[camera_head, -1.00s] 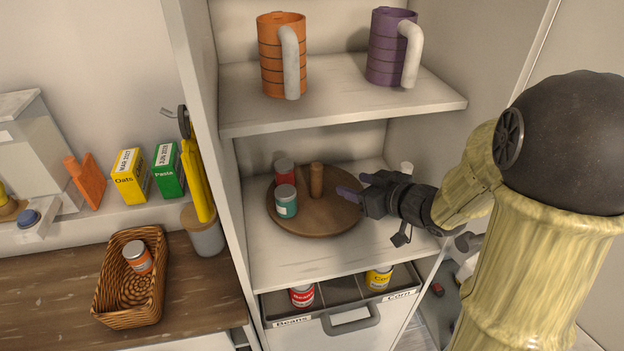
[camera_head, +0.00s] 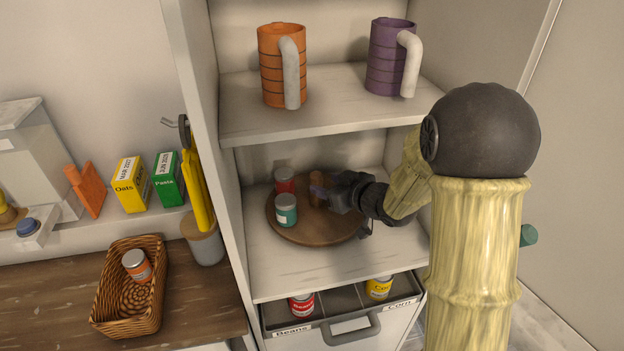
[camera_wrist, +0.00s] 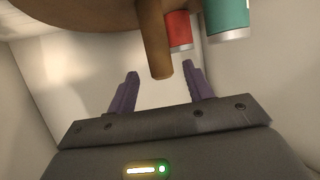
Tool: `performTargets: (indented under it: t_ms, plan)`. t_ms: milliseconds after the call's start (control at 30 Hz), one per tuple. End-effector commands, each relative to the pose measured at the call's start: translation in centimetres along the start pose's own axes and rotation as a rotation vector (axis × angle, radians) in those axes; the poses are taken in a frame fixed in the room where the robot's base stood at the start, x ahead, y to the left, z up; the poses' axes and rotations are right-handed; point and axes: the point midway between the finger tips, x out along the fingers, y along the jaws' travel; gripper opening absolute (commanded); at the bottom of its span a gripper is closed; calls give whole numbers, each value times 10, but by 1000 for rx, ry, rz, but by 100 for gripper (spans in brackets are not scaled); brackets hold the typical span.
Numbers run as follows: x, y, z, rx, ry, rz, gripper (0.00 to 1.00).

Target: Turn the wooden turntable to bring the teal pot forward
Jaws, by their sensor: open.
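The round wooden turntable (camera_head: 318,232) sits on the middle shelf of the rack. The teal pot (camera_head: 286,211) stands on it at the front left, with a red pot (camera_head: 285,181) behind it. A wooden peg (camera_head: 318,190) rises from the turntable, right of the pots. My gripper (camera_head: 322,193) is at the peg, reaching in from the right. In the wrist view my gripper (camera_wrist: 160,84) is open, with its purple fingers apart. The peg (camera_wrist: 153,40) comes between the fingers in that picture; contact cannot be told. The red pot (camera_wrist: 179,30) and teal pot (camera_wrist: 228,18) also show there.
An orange mug (camera_head: 272,75) and a purple mug (camera_head: 386,60) stand on the shelf above. Below, an open drawer (camera_head: 349,332) holds a red can and a yellow can. A wicker basket (camera_head: 152,318) is on the counter at left. The rack's side panel stands left of the turntable.

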Motion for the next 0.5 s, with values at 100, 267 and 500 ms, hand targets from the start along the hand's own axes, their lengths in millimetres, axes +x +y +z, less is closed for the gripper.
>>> performTargets:
  t_ms: [100,267,500]
  plan:
    - [22,-1,0,-1,-1,-3,51]
    - [50,-1,0,-1,-1,-2,51]
    - [72,0,0,0,0,0,51]
